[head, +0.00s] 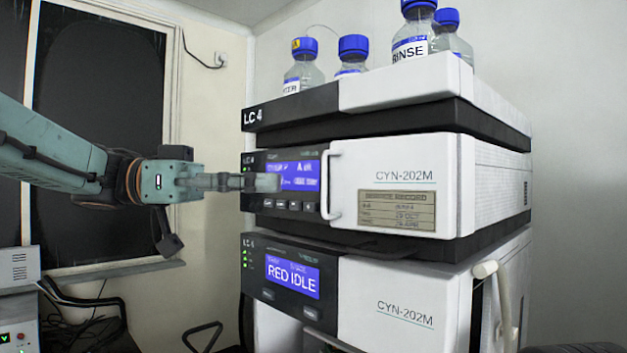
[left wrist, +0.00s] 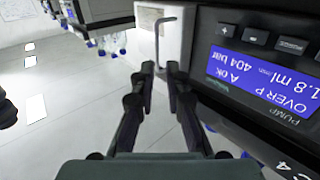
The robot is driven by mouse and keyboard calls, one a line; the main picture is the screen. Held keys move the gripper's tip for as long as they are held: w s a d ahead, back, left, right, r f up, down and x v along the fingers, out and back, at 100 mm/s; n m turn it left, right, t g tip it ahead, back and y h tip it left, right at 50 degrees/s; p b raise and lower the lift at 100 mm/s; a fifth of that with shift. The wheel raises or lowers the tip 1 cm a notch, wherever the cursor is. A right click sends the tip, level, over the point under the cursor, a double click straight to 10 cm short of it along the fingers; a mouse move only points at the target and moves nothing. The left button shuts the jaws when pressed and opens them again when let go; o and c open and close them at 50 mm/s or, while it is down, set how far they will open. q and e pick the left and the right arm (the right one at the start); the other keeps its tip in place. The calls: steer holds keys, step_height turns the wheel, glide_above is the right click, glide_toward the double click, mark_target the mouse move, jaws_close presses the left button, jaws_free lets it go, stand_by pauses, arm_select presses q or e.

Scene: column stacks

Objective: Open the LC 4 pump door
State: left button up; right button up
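The LC 4 pump is the middle module of the stack, with a lit blue display (head: 301,174). Its white door (head: 395,160), marked CYN-202M with a service label, looks closed. The door's vertical bar handle (head: 326,187) is at its left edge. My left gripper (head: 276,183) is in front of the display, left of the handle. In the left wrist view, the left gripper (left wrist: 160,70) is open, its fingertips apart. The handle (left wrist: 157,42) appears just beyond them, in line with the gap, and nothing is held. My right gripper is out of view.
Blue-capped bottles (head: 412,45) stand on the top module. A lower module (head: 292,275) reads RED IDLE, and a pale rounded bar (head: 487,270) juts out at its right. A dark window is behind my left arm. The wrist view shows open floor (left wrist: 70,125).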

mark_target(326, 180)
arm_select(q)
steer(key=d, duration=0.2)
steer(key=d+p, duration=0.1)
steer(key=d, duration=0.2)
steer(key=s+d, duration=0.1)
steer(key=d, duration=0.2)
steer(key=shift+d+r+p, duration=0.15)
steer(key=shift+d+p, duration=0.05)
steer(key=shift+p, duration=0.1)
steer(key=shift+s, duration=0.1)
steer(key=shift+d, duration=0.1)
steer(key=shift+c, duration=0.2)
steer(key=shift+w, duration=0.2)
jaws_close()
steer(key=shift+s, duration=0.1)
